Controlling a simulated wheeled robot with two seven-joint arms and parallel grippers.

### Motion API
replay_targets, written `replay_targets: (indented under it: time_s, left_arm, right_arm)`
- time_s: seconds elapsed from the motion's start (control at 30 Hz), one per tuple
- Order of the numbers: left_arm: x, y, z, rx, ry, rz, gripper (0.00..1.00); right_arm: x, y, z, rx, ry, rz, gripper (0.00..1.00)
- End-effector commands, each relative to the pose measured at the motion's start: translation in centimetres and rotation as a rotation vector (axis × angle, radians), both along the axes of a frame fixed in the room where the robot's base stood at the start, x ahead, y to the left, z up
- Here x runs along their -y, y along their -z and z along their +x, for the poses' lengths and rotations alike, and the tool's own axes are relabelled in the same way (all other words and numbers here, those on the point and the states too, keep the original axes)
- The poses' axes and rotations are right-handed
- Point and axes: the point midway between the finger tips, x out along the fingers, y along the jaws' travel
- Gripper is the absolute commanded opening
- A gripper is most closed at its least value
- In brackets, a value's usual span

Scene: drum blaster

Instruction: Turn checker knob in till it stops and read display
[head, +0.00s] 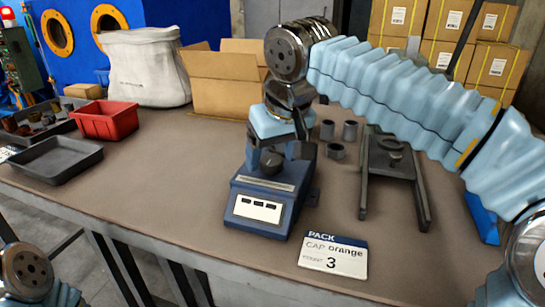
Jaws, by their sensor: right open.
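The checker (241,190) is a blue box on the table in the middle of the head view. Its sloped front has a white panel (257,208) with small dark display windows; no reading can be made out. The dark round knob (271,158) is at the back of its top, partly hidden by my right gripper. My right gripper (275,165) points down from above with open fingers on either side of the knob. I cannot tell whether they touch it. Of my left arm only a joint shows at the bottom left; its gripper is out of view.
A card (333,254) reading "PACK CAP orange 3" lies in front right. Dark hollow parts (334,151) and a dark stand (392,165) are to the right. A red bin (105,120), black tray (52,160) and open carton (222,85) stand left and behind. Table left of the checker is clear.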

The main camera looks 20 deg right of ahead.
Motion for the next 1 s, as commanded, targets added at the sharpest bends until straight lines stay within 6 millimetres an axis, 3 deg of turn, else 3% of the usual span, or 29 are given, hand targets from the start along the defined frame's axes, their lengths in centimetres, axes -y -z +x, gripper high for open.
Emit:
replay_targets:
  time_s: [0.27,0.63,1.0]
  left_arm:
    - [-0.02,0.02,0.03,0.001,0.000,0.000,0.59]
    - [0.00,0.01,0.03,0.001,0.000,0.000,0.59]
    - [0.13,-0.52,-0.02,0.000,0.002,-0.002,0.59]
  right_arm:
    - [-0.03,0.21,0.09,0.000,0.000,0.000,0.72]
    - [-0.04,0.17,0.08,0.000,0.000,0.000,0.19]
    - [-0.11,-0.01,0.06,0.001,0.061,-0.001,0.18]
